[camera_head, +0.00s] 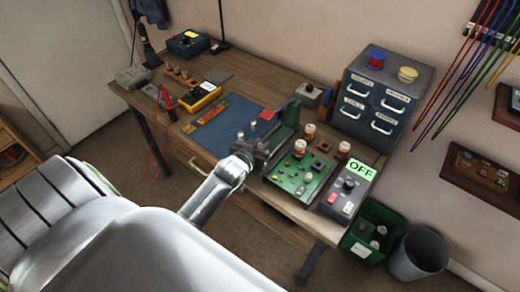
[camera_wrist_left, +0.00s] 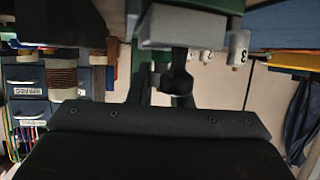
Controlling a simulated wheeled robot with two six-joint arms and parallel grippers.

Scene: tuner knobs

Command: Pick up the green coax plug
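I cannot pick out the green coax plug with certainty in either view. Two small pale pegs (camera_head: 240,135) stand on the blue mat (camera_head: 230,118), too small to tell their kind. My left gripper (camera_head: 262,150) is over the front of the bench, between the mat and the green circuit board (camera_head: 300,172). A green and grey upright fixture (camera_head: 287,125) is just behind it. In the left wrist view, the dark gripper body fills the bottom, with a grey block (camera_wrist_left: 180,28) and a dark round part (camera_wrist_left: 177,82) ahead. The fingertips do not show clearly. My right gripper is out of view.
Brown-and-white jars (camera_head: 309,131) and a grey box reading OFF (camera_head: 345,190) stand near the board. A drawer cabinet (camera_head: 374,95) is behind. A yellow meter (camera_head: 201,96) sits left of the mat. A green bin (camera_head: 370,232) is on the floor.

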